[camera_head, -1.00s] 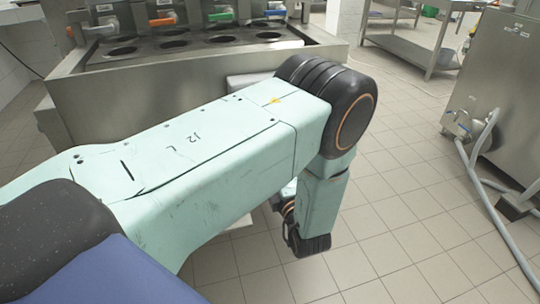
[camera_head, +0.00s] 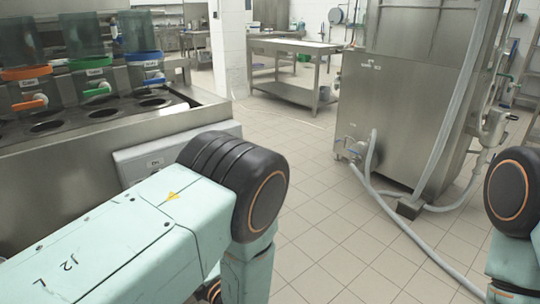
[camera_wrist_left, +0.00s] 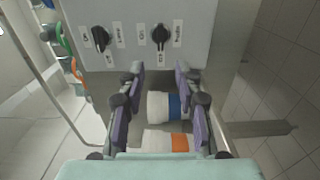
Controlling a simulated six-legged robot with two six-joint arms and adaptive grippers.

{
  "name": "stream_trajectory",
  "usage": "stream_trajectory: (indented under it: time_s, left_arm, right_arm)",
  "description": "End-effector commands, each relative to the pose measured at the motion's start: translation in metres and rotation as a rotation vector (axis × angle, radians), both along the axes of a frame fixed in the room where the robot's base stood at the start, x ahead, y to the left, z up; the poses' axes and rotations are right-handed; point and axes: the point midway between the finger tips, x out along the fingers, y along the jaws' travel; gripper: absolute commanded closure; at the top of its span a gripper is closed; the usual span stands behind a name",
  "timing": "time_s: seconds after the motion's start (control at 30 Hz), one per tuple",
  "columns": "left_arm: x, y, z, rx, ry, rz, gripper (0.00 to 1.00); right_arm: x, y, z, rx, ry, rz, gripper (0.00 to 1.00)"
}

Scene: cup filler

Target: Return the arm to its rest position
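My left arm (camera_head: 120,240), mint green with a black joint, crosses the lower left of the head view. Its gripper is hidden there. In the left wrist view my left gripper (camera_wrist_left: 160,78) is open, with its purple-padded fingers apart. White cylindrical things with a blue band (camera_wrist_left: 174,105) and an orange band (camera_wrist_left: 179,143) show between and beyond the fingers. I cannot tell whether they touch them. Part of my right arm (camera_head: 512,220) shows at the right edge of the head view. My right gripper is out of frame.
The steel cup filler (camera_head: 50,170) stands at the left, with orange, green and blue taps. A panel with black knobs (camera_wrist_left: 160,36) faces my left gripper. A steel machine (camera_head: 405,110) with grey hoses stands at the right. Tiled floor (camera_head: 320,210) lies clear between.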

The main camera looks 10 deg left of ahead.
Motion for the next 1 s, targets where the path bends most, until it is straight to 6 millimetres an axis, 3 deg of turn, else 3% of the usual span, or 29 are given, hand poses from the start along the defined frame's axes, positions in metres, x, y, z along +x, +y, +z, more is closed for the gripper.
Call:
stream_trajectory:
  time_s: [0.13, 0.27, 0.37, 0.47, 0.57, 0.73, 0.9, 1.0]
  left_arm:
    - [0.003, -0.003, -0.01, 0.067, 0.144, -0.023, 0.66]
    - [0.003, -0.015, -0.04, 0.194, 0.455, -0.168, 0.66]
    - [-0.008, -0.021, -0.069, 0.311, 0.725, -0.317, 0.66]
    - [-0.031, -0.023, -0.099, 0.433, 0.998, -0.491, 0.66]
    - [-0.069, -0.024, -0.127, 0.554, 1.262, -0.703, 0.66]
    - [-0.167, -0.029, -0.158, 0.729, 1.646, -1.178, 0.66]
    - [-0.268, -0.041, -0.155, 0.776, 1.803, -1.638, 0.66]
    - [-0.308, -0.047, -0.143, 0.717, 1.812, -1.788, 0.66]
  right_arm:
    - [0.0, 0.0, 0.0, 0.0, 0.0, 0.0, 0.63]
    - [0.0, 0.0, 0.0, 0.0, 0.0, 0.0, 0.63]
    - [0.0, 0.0, 0.0, 0.0, 0.0, 0.0, 0.63]
    - [0.0, 0.0, 0.002, 0.0, 0.0, 0.0, 0.63]
    - [0.0, 0.0, 0.005, 0.0, 0.0, 0.0, 0.63]
    - [0.0, 0.0, 0.01, 0.0, 0.0, 0.0, 0.63]
    - [0.0, 0.0, 0.016, 0.0, 0.0, 0.0, 0.63]
    - [0.0, 0.0, 0.02, 0.0, 0.0, 0.0, 0.63]
